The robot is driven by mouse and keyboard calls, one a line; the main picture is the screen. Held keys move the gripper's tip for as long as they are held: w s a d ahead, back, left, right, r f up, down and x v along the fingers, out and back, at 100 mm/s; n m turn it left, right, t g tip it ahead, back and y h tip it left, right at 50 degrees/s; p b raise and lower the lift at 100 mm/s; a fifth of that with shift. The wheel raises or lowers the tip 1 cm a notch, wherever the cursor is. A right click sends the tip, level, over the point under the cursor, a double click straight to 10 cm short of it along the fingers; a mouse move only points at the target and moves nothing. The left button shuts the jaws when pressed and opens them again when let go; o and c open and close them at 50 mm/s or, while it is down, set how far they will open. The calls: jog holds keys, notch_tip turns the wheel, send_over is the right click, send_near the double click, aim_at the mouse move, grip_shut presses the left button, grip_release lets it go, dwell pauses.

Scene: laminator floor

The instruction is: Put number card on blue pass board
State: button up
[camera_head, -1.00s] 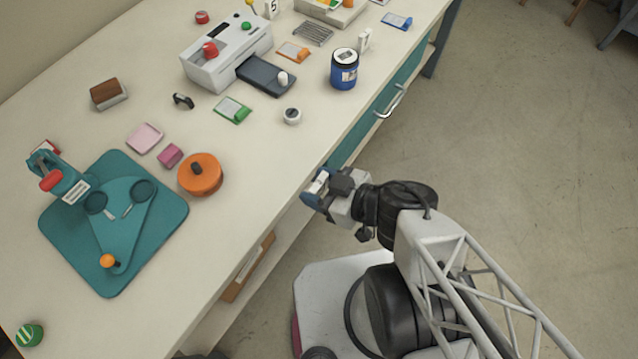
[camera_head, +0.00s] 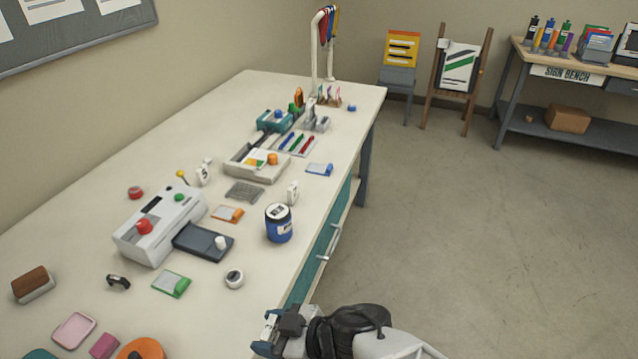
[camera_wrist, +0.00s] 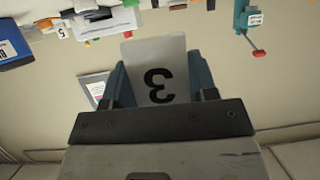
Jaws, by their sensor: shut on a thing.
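The blue pass board (camera_head: 320,169) lies flat near the right edge of the bench in the head view, with a pale face and a blue clip end. My gripper (camera_head: 268,332) is at the bottom of the head view, beside the bench's front edge and well short of the board. In the wrist view, my gripper (camera_wrist: 160,82) is shut on a pale number card (camera_wrist: 158,58) marked 3, which appears upside down there. The card's lower part is hidden between the fingers. Two other white number cards stand on the bench, one marked 5 (camera_head: 204,172) and one beyond the blue jar (camera_head: 292,192).
An orange board (camera_head: 228,213) and a green board (camera_head: 171,283) lie nearby. The blue jar (camera_head: 279,223) stands between my gripper and the blue board. A white laminator (camera_head: 150,232) and a wire rack (camera_head: 244,192) are farther left. The floor on the right is clear.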

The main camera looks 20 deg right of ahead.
jog(key=w+d+r, duration=0.3)
jog(key=w+d, duration=0.3)
jog(key=w, duration=0.5)
jog(key=w+d+r, duration=0.3)
jog(key=w+d, duration=0.2)
jog(key=w, duration=0.6)
jog(key=shift+m+t, duration=0.3)
jog(key=w+d+f, duration=0.2)
jog(key=w+d, duration=0.3)
jog(key=d, duration=0.1)
jog(key=w+d+f, duration=0.3)
jog(key=w+d, duration=0.3)
jog(key=d, duration=0.1)
jog(key=w+d+f, duration=0.2)
jog(key=w+d, duration=0.3)
jog(key=d, duration=0.1)
jog(key=shift+w+d+f, duration=0.25)
send_over(319, 169)
jog(key=shift+w+d+f, duration=0.1)
jog(key=shift+f, duration=0.65)
